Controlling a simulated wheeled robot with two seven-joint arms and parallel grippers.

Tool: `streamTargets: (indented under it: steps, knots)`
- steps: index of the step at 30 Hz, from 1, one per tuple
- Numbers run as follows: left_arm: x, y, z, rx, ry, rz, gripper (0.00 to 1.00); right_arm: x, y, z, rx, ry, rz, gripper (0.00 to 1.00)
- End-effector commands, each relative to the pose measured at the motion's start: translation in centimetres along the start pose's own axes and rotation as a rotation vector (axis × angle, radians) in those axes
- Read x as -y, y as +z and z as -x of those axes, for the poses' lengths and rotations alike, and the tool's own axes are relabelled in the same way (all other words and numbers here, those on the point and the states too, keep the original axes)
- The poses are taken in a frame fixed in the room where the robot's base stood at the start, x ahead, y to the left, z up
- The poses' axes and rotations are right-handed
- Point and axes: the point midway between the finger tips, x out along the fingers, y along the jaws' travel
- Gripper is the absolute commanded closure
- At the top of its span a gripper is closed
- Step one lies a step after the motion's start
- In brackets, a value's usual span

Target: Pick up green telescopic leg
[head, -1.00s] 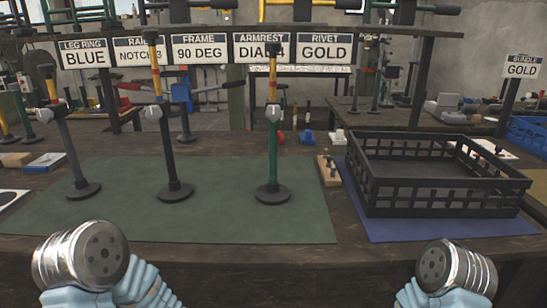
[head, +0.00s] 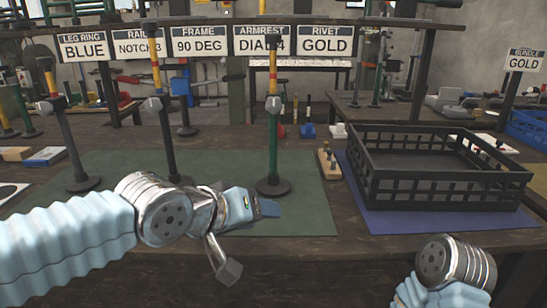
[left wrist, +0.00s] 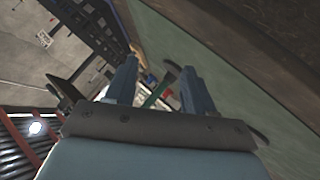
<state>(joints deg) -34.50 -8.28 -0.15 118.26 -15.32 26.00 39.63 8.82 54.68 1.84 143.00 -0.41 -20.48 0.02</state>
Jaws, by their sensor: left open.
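The green telescopic leg (head: 273,148) stands upright on its round black base on the green mat (head: 310,215). A yellow upper tube and a grey clamp sit above its green tube. My left gripper (head: 266,207) reaches in from the left, low over the mat near the leg's base. In the left wrist view my left gripper (left wrist: 160,85) has its two fingers spread and empty. The green leg (left wrist: 157,94) shows in the gap between them, beyond the fingertips. Of my right arm only the wrist part shows at the bottom right; its gripper is out of view.
A dark leg (head: 166,140) and a grey leg (head: 66,140) stand left of the green one. A black crate (head: 440,195) rests on a blue mat at the right. A small wooden block (head: 328,160) with pegs lies between. Signs (head: 265,42) hang above.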

Motion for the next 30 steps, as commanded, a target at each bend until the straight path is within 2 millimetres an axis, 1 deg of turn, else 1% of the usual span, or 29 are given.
streamTargets:
  steps: [1,4,5,6,9,11,12,13,15,18,19,22,27,30]
  knots:
    - [-0.6,-1.6,-0.1,-0.059,0.026,-0.084,0.47,0.0,0.0,0.0,0.0,0.0,0.0,0.57]
    - [-2.2,-5.4,0.1,-0.211,0.08,-0.304,0.47,0.0,0.0,0.0,0.0,0.0,0.0,0.57]
    - [-2.8,-6.6,0.3,-0.265,0.092,-0.378,0.47,0.0,0.0,0.0,0.0,0.0,0.0,0.57]
    - [-3.6,-8.3,0.6,-0.342,0.105,-0.483,0.47,0.0,0.0,0.0,0.0,0.0,0.0,0.57]
    - [-5.4,-12.1,1.3,-0.548,0.11,-0.749,0.47,0.0,0.0,0.0,0.0,0.0,0.0,0.57]
    - [-5.3,-13.4,0.7,-0.638,0.096,-0.848,0.47,0.0,0.0,0.0,0.0,0.0,0.0,0.57]
    - [-4.3,-13.6,-0.6,-0.664,0.085,-0.859,0.47,0.0,0.0,0.0,0.0,0.0,0.0,0.57]
    - [-3.1,-13.4,-1.9,-0.665,0.077,-0.838,0.47,0.0,0.0,0.0,0.0,0.0,0.0,0.57]
    - [-0.6,-12.8,-4.1,-0.653,0.061,-0.76,0.47,0.0,0.0,0.0,0.0,0.0,0.0,0.57]
    - [1.6,-12.1,-5.9,-0.637,0.046,-0.682,0.47,0.0,0.0,0.0,0.0,0.0,0.0,0.57]
    - [2.0,-12.0,-6.3,-0.634,0.044,-0.667,0.47,0.0,0.0,0.0,0.0,0.0,0.0,0.57]
    - [2.4,-12.4,-7.8,-0.628,0.039,-0.642,0.47,0.0,0.0,0.0,0.0,0.0,0.0,0.57]
    - [1.7,-14.1,-10.5,-0.628,0.04,-0.64,0.47,0.0,0.0,0.0,0.0,0.0,0.0,0.57]
    - [1.4,-14.8,-11.6,-0.628,0.04,-0.64,0.47,0.0,0.0,0.0,0.0,0.0,0.0,0.57]
